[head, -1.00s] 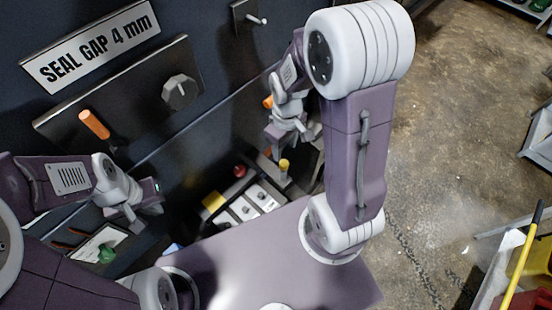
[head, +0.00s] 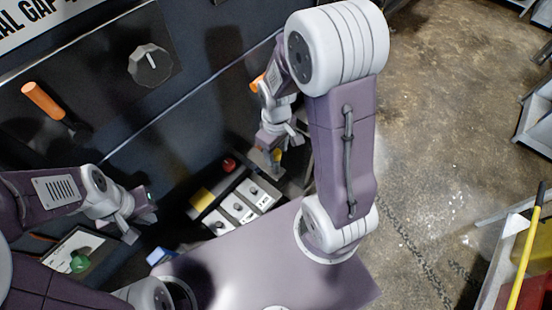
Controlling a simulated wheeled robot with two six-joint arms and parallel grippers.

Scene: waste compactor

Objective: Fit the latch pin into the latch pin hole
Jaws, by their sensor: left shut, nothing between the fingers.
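A small yellow-topped pin (head: 277,155), which may be the latch pin, shows at the fingertips of my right gripper (head: 276,150). The gripper points down over it beside the machine's front. I cannot tell whether its fingers are apart from the pin or closed on it. I cannot make out the latch pin hole. My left gripper (head: 135,218) is shut and empty, in front of the dark panel at the left, above the green knob (head: 79,262).
An orange handle (head: 42,98) and a grey dial (head: 150,65) sit on the dark panel. A second orange piece (head: 257,84) is partly behind my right arm. A control box with white switch plates (head: 238,207), a yellow block (head: 202,199) and a red button (head: 229,165) lies below.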

